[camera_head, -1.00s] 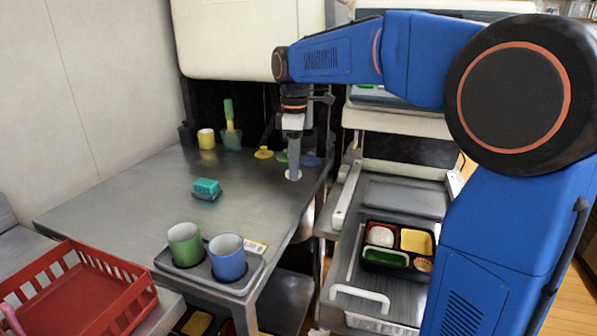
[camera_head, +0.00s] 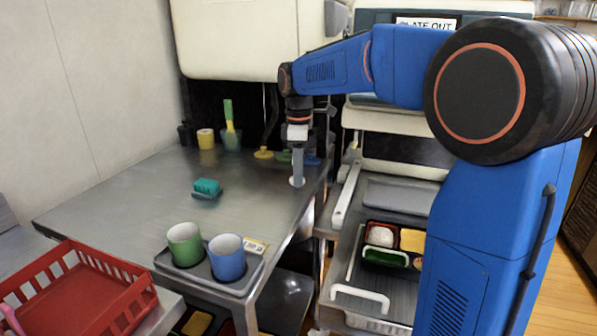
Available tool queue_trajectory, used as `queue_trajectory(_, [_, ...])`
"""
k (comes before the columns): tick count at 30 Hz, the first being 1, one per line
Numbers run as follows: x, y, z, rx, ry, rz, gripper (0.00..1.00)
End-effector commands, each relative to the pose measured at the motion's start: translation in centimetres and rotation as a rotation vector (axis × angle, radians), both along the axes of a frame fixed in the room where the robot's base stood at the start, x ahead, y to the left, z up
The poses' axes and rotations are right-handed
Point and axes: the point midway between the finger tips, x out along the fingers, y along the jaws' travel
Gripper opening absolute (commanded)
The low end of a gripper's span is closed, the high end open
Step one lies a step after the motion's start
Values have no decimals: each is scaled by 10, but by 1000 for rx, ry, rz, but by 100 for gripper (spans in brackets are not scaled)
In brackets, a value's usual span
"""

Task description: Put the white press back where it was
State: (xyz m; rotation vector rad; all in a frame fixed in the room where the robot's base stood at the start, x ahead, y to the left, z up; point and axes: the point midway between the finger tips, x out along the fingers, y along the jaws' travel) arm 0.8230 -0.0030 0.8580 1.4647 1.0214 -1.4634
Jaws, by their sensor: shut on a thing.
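My gripper (camera_head: 298,147) points down near the far right edge of the steel table (camera_head: 150,205). It is shut on the white press (camera_head: 297,181), whose pale round foot shows below a grey upright part. The press is upright. Its foot is at or just above the table top; I cannot tell if it touches. A yellow press (camera_head: 263,153), a green press (camera_head: 284,156) and a blue press (camera_head: 312,159) stand in a row just behind it, the last two partly hidden by my gripper.
A teal sponge (camera_head: 207,187) lies mid-table. A green cup (camera_head: 185,244) and a blue cup (camera_head: 227,257) stand in a grey tray (camera_head: 243,289) at the front. A red basket (camera_head: 72,300) is front left. A bento tray (camera_head: 385,263) sits to the right.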

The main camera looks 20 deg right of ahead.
Motion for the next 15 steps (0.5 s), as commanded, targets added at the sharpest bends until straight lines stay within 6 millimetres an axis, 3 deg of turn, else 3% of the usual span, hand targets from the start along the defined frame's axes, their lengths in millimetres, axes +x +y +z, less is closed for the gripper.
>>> queue_trajectory(1, [0, 0, -1, 0, 0, 0, 37])
queue_trajectory(3, [0, 0, -1, 0, 0, 0, 53])
queue_trajectory(15, [0, 0, 5, 0, 0, 0, 53])
